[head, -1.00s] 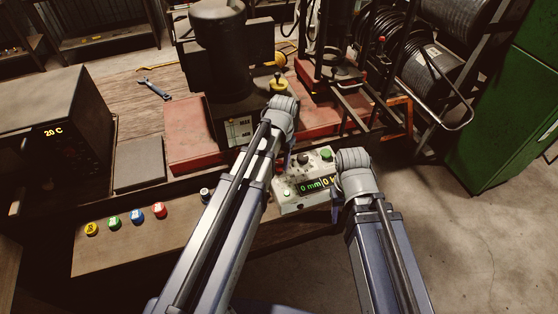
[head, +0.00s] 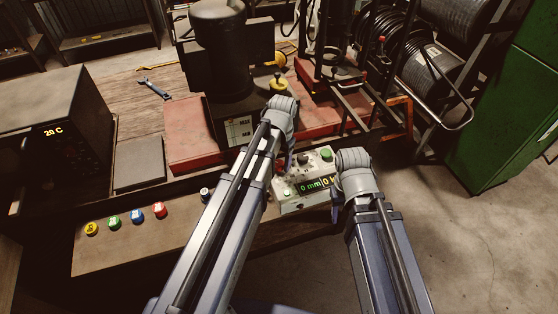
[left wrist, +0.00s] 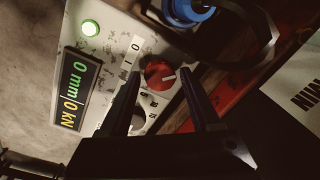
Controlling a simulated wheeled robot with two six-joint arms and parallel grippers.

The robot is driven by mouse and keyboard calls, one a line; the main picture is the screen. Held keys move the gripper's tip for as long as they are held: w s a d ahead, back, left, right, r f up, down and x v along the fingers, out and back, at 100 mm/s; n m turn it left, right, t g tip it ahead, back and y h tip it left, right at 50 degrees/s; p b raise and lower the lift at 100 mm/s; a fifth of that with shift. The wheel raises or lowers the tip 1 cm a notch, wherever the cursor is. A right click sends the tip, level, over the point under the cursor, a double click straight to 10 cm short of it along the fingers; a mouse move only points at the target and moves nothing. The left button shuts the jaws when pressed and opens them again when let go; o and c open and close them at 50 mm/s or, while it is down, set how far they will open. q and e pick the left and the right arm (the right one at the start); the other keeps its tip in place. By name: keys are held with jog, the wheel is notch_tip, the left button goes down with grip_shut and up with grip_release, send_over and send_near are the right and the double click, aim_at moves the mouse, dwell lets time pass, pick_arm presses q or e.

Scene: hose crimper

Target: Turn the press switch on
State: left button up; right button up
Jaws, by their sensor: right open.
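The control panel (head: 309,207) is a worn white box with a lit display reading 0 mm and 0 kN. In the left wrist view, a red round knob (left wrist: 160,74) with a white pointer mark sits on the panel beside printed O and I marks. The pointer faces right in that view. My left gripper (left wrist: 160,78) is open, its two dark fingers on either side of the red knob with small gaps showing.
A green button (head: 326,154) and a dark knob (head: 303,159) are on the panel. A lit green lamp (left wrist: 90,28) shows near its display. Coloured buttons (head: 136,216) line the bench front at left. The dark press (head: 222,60) stands behind. Floor at right is clear.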

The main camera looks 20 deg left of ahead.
aim_at(281, 165)
pick_arm(q)
jog(key=shift+o, duration=0.7)
jog(key=shift+r, duration=0.1)
jog(key=r+p, duration=0.7)
jog(key=p, duration=0.1)
jog(key=shift+s+d+r, duration=0.1)
jog(key=shift+d+r, duration=0.1)
jog(key=shift+r, duration=0.15)
jog(key=shift+s+d+f+b, duration=0.2)
jog(key=shift+s+f+b, duration=0.05)
jog(key=shift+b, duration=0.05)
jog(key=s+d+f+b, duration=0.3)
jog(key=s+d, duration=0.1)
jog(key=s, duration=0.3)
jog(key=s+d+f+b, duration=0.3)
jog(key=s+d, duration=0.2)
jog(key=s, duration=0.1)
jog(key=shift+s+d+y, duration=0.25)
jog(key=shift+s+y, duration=0.05)
jog(key=shift+s, duration=0.1)
